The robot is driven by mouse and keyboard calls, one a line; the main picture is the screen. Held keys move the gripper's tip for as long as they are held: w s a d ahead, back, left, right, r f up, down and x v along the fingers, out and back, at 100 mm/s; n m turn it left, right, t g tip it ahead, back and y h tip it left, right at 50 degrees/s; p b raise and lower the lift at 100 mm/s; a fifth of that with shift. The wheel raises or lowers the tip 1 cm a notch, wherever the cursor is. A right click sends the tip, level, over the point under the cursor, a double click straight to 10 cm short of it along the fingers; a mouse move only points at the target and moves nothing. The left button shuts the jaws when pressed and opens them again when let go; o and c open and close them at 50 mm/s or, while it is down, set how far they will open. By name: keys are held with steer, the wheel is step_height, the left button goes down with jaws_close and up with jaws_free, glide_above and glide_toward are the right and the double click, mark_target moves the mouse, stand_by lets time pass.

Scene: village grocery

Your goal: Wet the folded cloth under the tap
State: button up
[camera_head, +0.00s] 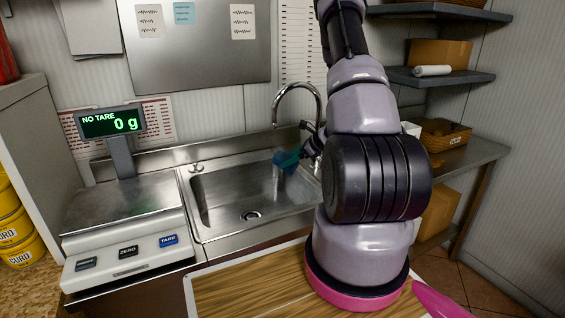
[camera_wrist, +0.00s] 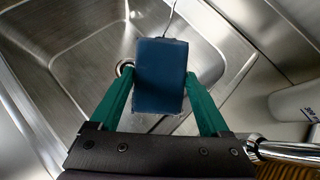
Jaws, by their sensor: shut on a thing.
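The folded cloth (camera_wrist: 160,75) is a dark blue block between the green fingers of my gripper (camera_wrist: 159,80) in the wrist view. My gripper is shut on it, above the steel sink (camera_wrist: 60,32). In the head view, the cloth (camera_head: 281,161) and my gripper (camera_head: 291,158) are small at the sink's right back, below the spout of the curved tap (camera_head: 297,86). A thin line reaches the cloth's top edge in the wrist view, and a pale streak shows below the cloth in the head view; both look like running water. My arm hides part of the sink's right side.
A scale (camera_head: 125,215) reading 0 g stands left of the sink. A wooden board (camera_head: 245,285) lies in front. A basket (camera_head: 443,134) stands on the right counter, and a white roll (camera_head: 432,71) lies on a shelf above. The sink's left half is clear.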

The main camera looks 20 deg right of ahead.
steer(key=s+d, duration=0.3)
steer(key=s, duration=0.2)
steer(key=shift+s+d, duration=0.25)
steer(key=shift+s, duration=0.05)
stand_by(1.0)
stand_by(0.4)
steer(key=v, duration=0.6)
steer(key=shift+s, duration=0.3)
steer(key=shift+a+r, duration=0.1)
stand_by(0.4)
